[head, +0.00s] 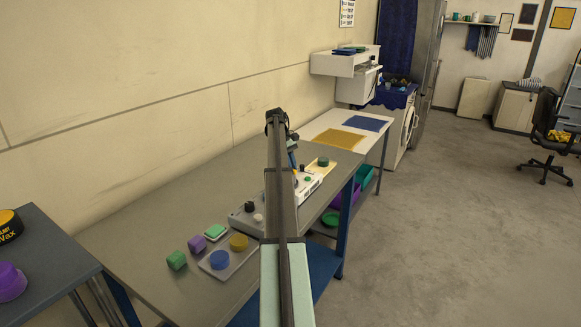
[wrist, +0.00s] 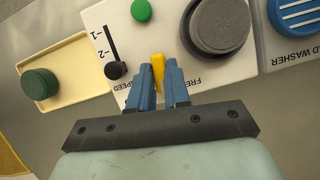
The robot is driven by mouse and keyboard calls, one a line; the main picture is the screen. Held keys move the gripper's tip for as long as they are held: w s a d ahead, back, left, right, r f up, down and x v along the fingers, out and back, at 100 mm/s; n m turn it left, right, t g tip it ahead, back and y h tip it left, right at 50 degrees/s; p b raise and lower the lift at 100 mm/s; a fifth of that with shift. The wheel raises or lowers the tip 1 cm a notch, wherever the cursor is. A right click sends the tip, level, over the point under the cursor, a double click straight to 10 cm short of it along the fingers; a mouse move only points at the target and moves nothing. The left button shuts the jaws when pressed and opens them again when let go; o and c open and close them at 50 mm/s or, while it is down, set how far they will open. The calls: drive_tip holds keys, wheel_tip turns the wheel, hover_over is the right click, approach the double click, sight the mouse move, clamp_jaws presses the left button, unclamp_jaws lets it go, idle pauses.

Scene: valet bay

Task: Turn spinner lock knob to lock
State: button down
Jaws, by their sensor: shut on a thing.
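In the wrist view my gripper (wrist: 158,78) has its two blue fingers closed on a narrow yellow knob (wrist: 158,66), which appears to be the spinner lock knob. It stands on a white panel (wrist: 145,35), beside the partly covered letters "FRE". The yellow knob points roughly up in the picture, and the fingers hide its lower part. No lock mark is readable. In the head view the white panel (head: 316,181) lies on the bench, and my arm hides most of the gripper and the yellow knob.
A large dark round knob (wrist: 218,25) stands close right of the fingers. A speed slider (wrist: 115,70) is at left, with a green button (wrist: 141,10) above. A yellow tray (wrist: 72,49) holds a green knob (wrist: 39,84). A blue grooved part (wrist: 296,12) is far right.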

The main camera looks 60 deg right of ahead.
drive_tip(key=shift+m, duration=0.6)
drive_tip(key=c, duration=1.1)
unclamp_jaws()
drive_tip(key=n+h, duration=0.1)
drive_tip(key=n, duration=0.1)
drive_tip(key=n+h, duration=0.1)
drive_tip(key=n, duration=0.2)
drive_tip(key=shift+a+n, duration=0.2)
drive_tip(key=shift+n, duration=0.1)
drive_tip(key=n+h, duration=0.1)
drive_tip(key=n, duration=0.2)
drive_tip(key=n+t+h, duration=0.1)
drive_tip(key=n, duration=0.2)
drive_tip(key=shift+s+a, duration=0.15)
drive_tip(key=v, duration=1.3)
drive_tip(key=w+a+n+t, duration=0.1)
drive_tip(key=w+a+t, duration=0.1)
drive_tip(key=w+a, duration=0.3)
drive_tip(key=w+a+r+n+t+y, duration=0.1)
drive_tip(key=w+a+n, duration=0.1)
drive_tip(key=w+a, duration=0.2)
drive_tip(key=w+a+r+n+t, duration=0.1)
drive_tip(key=w+a+t, duration=0.1)
drive_tip(key=w+a, duration=0.3)
drive_tip(key=shift+w+a+r+t+y, duration=0.1)
drive_tip(key=shift+w+a+t+y, duration=0.1)
drive_tip(key=shift+a, duration=0.2)
drive_tip(key=shift+w+a+r+t+y, duration=0.1)
drive_tip(key=shift+w+a+y, duration=0.1)
drive_tip(key=shift+a, duration=0.2)
